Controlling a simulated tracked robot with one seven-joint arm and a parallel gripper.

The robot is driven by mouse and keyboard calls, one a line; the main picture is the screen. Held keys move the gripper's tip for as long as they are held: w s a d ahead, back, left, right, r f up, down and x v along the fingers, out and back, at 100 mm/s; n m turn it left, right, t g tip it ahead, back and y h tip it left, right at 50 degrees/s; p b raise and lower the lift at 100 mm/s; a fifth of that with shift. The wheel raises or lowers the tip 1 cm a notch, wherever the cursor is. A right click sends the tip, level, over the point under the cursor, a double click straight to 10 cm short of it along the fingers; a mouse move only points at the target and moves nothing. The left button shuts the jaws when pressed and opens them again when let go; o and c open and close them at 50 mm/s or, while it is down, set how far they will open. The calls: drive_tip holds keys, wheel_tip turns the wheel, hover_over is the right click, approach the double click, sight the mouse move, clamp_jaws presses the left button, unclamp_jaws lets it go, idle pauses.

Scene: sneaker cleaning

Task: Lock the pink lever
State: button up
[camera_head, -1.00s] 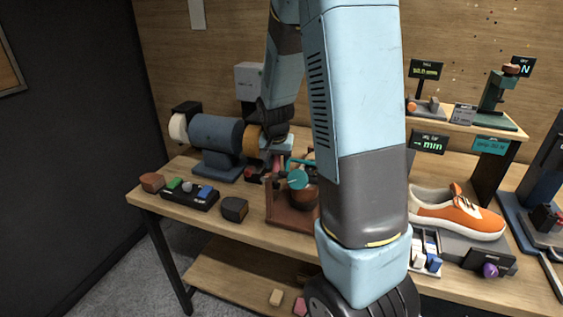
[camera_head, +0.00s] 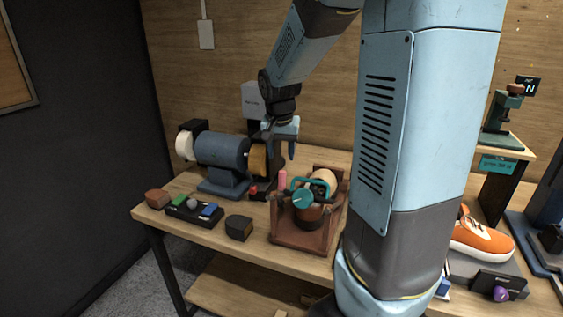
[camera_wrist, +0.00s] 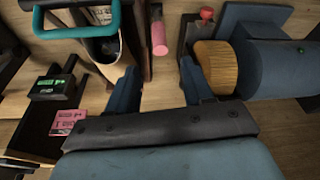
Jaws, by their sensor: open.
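The pink lever (camera_head: 283,180) shows as a short pink grip standing at the left back of a brown wooden fixture (camera_head: 296,243). It also shows in the wrist view (camera_wrist: 158,38), at the top middle. The fixture holds a rounded piece with a teal handle and round teal knob (camera_head: 303,200). My gripper (camera_head: 280,148) is open and empty, above and behind the lever. In the wrist view its blue fingers (camera_wrist: 160,85) are spread, with the lever beyond the gap between them and apart from both. Whether the lever is locked cannot be told.
A blue bench grinder (camera_head: 222,152) with a tan wheel stands close left of my gripper. A dark block (camera_head: 239,228) and a tray of coloured pieces (camera_head: 194,212) lie in front. An orange sneaker (camera_head: 482,236) is at right, partly behind my arm.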

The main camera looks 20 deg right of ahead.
drive_tip(key=shift+s+r, duration=0.15)
drive_tip(key=shift+r, duration=0.4)
